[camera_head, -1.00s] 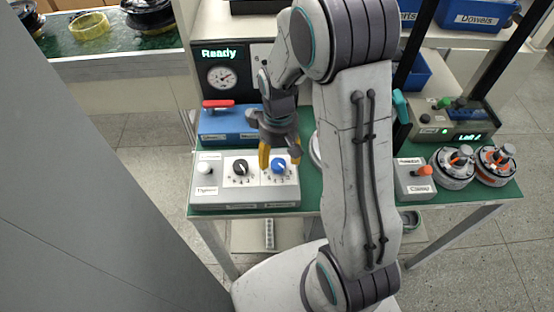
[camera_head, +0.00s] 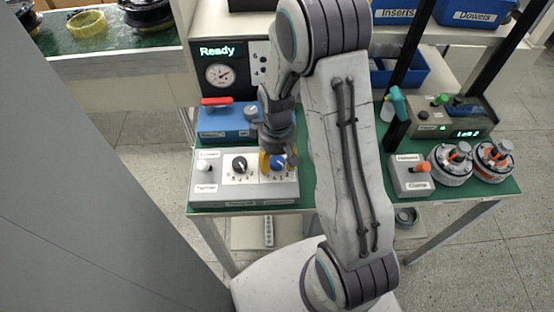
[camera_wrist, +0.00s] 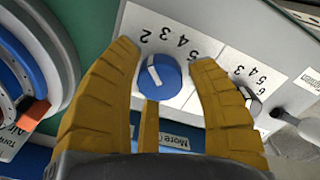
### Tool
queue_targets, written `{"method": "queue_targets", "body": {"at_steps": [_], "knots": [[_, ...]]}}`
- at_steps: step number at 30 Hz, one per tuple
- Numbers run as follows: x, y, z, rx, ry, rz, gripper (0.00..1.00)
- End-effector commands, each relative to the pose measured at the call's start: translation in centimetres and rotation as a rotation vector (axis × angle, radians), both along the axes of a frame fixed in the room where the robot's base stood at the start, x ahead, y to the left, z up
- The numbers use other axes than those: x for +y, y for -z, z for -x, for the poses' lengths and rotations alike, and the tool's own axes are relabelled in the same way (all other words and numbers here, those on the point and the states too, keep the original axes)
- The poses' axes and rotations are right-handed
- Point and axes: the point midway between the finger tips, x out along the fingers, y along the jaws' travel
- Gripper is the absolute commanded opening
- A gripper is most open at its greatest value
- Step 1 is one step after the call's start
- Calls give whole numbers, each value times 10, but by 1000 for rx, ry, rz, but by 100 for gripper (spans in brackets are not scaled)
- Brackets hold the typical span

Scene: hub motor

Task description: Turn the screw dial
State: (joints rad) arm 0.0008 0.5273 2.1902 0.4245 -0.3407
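A grey control box (camera_head: 225,195) on the green-topped table has a black dial (camera_head: 240,165) and, to its right, a blue dial (camera_head: 277,162). Their labels are too small to read in the head view. My gripper (camera_head: 279,158) is at the blue dial and partly hides it. In the wrist view, my gripper's yellow fingers (camera_wrist: 165,58) are open on either side of the blue dial (camera_wrist: 158,77), with a visible gap on the right; contact cannot be told. The dial's white pointer line faces the printed numbers. The black dial (camera_wrist: 248,98) is partly hidden behind the right finger.
Behind stand a blue box with a red handle (camera_head: 216,102) and a "Ready" gauge panel (camera_head: 222,70). To the right are a clamp box (camera_head: 411,183) and two round motor units (camera_head: 452,165).

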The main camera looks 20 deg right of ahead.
Motion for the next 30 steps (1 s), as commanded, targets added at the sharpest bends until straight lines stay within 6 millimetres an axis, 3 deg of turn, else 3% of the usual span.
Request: {"method": "queue_targets", "body": {"at_steps": [15,23,30], "knots": [[0,0,0,0,0,0,5],[0,1,0,0,36,0,5],[0,3,0,0,177,0,5]]}}
